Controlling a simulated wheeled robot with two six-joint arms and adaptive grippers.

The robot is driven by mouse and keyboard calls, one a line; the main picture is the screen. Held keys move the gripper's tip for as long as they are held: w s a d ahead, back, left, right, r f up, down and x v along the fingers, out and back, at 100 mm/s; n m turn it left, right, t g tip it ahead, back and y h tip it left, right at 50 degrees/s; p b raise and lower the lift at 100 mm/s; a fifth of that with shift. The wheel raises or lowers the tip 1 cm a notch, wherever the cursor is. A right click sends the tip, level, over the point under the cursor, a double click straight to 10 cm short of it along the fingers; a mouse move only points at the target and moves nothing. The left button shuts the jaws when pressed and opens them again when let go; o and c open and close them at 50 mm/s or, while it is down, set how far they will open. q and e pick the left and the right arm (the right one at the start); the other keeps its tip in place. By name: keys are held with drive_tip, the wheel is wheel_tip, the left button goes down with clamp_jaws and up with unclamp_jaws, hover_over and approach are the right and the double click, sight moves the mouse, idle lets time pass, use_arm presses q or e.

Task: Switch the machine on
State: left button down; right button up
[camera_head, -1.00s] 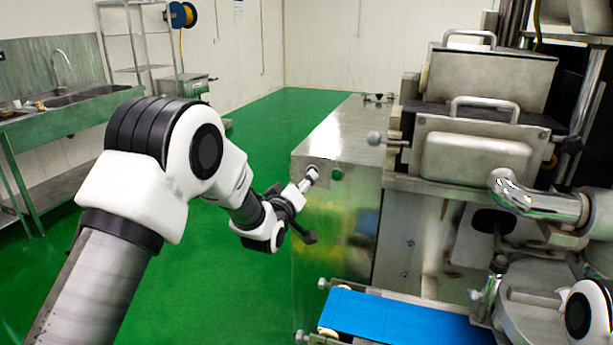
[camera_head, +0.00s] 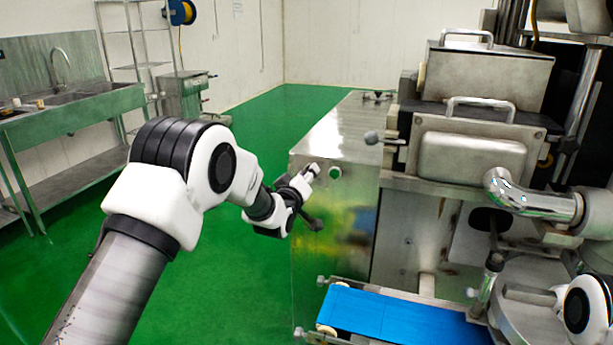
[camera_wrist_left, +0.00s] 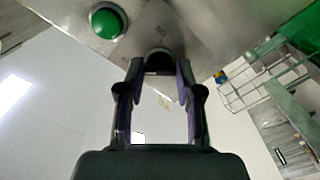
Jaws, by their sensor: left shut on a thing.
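The encrusting machine (camera_head: 335,235) is a large steel cabinet at the right of the head view. Its upper left panel carries a round green button (camera_head: 335,172), which also shows in the wrist view (camera_wrist_left: 107,21). Beside the button, a dark round switch knob (camera_wrist_left: 158,57) sits on a small plate. My left gripper (camera_head: 313,169) is at this panel, just left of the green button. In the wrist view its fingertips (camera_wrist_left: 158,71) close around the knob, hiding part of it. The knob's marking cannot be read. My right gripper is not in view.
A blue conveyor belt (camera_head: 400,318) sticks out low at the machine's front. A sink bench (camera_head: 75,110) and a shelf rack (camera_head: 135,65) stand at the left. The green floor between is clear.

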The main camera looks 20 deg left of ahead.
use_arm(q)
drive_tip(key=shift+m, duration=0.3)
drive_tip(key=shift+m+b, duration=3.85)
drive_tip(key=shift+m, duration=4.85)
drive_tip(key=c, duration=0.8)
unclamp_jaws()
drive_tip(key=shift+o, duration=0.2)
